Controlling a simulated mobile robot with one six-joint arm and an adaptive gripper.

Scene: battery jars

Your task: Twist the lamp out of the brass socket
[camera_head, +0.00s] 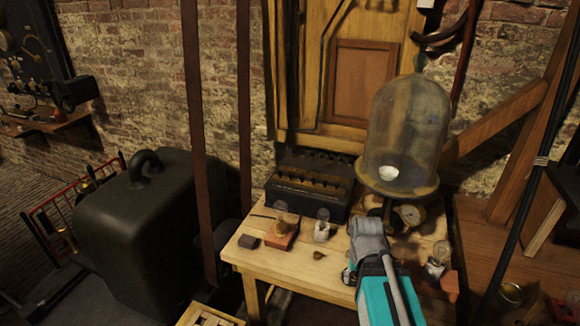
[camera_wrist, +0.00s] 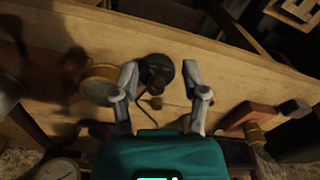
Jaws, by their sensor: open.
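A clear lamp (camera_head: 281,209) stands in a brass-coloured socket (camera_head: 281,225) on a red-brown wooden block (camera_head: 281,238), on the left part of the table. In the wrist view, what looks like the same wooden block (camera_wrist: 248,115) and brass socket (camera_wrist: 254,133) lie right of my gripper; the bulb is dim there. My gripper (camera_wrist: 163,88) is open, its fingers spread over the table with a gap between them. In the head view my gripper (camera_head: 368,240) is well right of the lamp, apart from it.
A second lamp (camera_head: 322,224) in a white socket stands between the first lamp and my gripper. A third lamp (camera_head: 437,260) is at right.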

